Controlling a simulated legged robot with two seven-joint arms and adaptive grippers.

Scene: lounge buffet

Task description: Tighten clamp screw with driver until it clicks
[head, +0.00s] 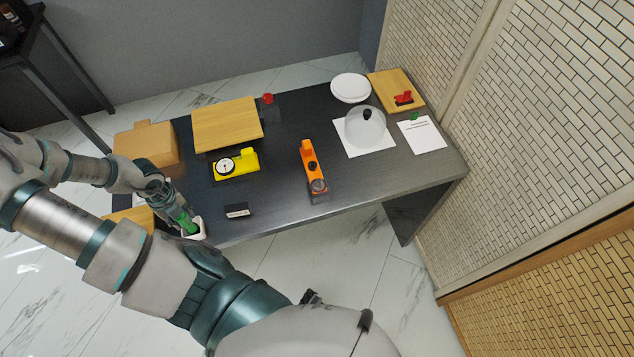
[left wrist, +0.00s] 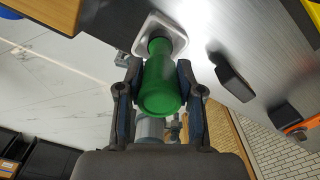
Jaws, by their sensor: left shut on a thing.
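A green-handled driver (head: 189,227) stands in a white holder (head: 203,231) at the table's front left edge. My left gripper (head: 180,216) is around the handle. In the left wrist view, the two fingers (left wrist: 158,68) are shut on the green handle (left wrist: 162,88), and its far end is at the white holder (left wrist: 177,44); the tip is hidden. An orange fixture (head: 312,170) with a black knob and a round grey front part stands at the table's middle; it may be the clamp, but the screw is too small to make out. My right gripper is not in view.
A yellow block with a dial (head: 243,164) sits before a wooden board (head: 228,125). A small black label block (head: 237,210) stands right of the holder. A glass dome (head: 365,127), white plate (head: 351,88) and paper (head: 422,136) are at right.

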